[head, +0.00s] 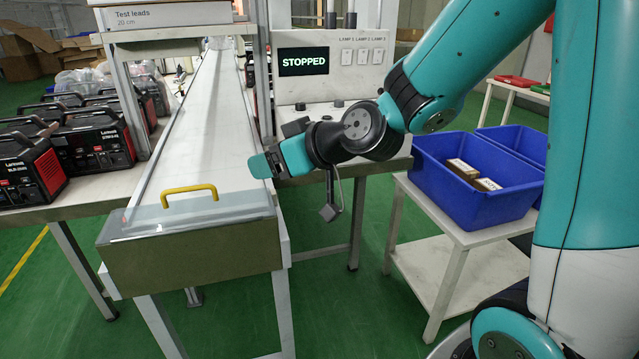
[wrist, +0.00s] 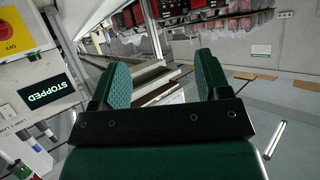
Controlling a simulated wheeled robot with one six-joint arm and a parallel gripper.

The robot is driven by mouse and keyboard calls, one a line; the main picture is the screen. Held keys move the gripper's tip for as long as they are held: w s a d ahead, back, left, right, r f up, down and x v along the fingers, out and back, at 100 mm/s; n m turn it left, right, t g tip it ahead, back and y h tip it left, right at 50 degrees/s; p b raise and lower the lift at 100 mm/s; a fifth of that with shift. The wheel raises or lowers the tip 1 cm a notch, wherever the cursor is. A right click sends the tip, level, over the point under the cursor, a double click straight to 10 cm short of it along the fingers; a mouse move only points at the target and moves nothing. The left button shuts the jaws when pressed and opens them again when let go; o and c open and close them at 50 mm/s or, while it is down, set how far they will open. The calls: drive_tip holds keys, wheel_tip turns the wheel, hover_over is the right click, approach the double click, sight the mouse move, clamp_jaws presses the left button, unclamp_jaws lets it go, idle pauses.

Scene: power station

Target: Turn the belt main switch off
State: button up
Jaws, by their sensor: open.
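The belt (head: 212,125) runs away from me under a clear cover at its near end. A display (head: 303,61) on the grey panel behind reads STOPPED, and it also shows in the wrist view (wrist: 46,96). A yellow plate with a red round part (wrist: 8,30) is at the upper left of the wrist view, cut by the edge; I cannot tell for sure that it is the main switch, or its position. My gripper (head: 262,164) is over the belt's right edge, in front of the panel. In the wrist view its two fingers (wrist: 162,82) are apart with nothing between them.
Three lamp switches (head: 362,57) are right of the display. A yellow handle (head: 190,196) is on the belt's near end. Black and red machines (head: 95,140) crowd the left table. A blue bin (head: 475,195) holding boxes stands on a white table at right.

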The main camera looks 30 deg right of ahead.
drive_tip(key=w+d+f+m+t+h+b, duration=0.25)
drive_tip(key=d+f+h+b, duration=0.3)
drive_tip(key=d, duration=0.35)
drive_tip(key=w+d+f+m+t+h+b, duration=0.25)
drive_tip(key=d+f+t+h+b, duration=0.2)
drive_tip(key=d+f, duration=0.4)
drive_tip(key=d+p+x, duration=0.1)
drive_tip(key=p+x, duration=0.9)
drive_tip(key=x, duration=0.8)
drive_tip(key=shift+r+g+y, duration=0.2)
drive_tip(key=shift+g+y, duration=0.1)
drive_tip(key=shift+g, duration=0.1)
drive_tip(key=c, duration=0.9)
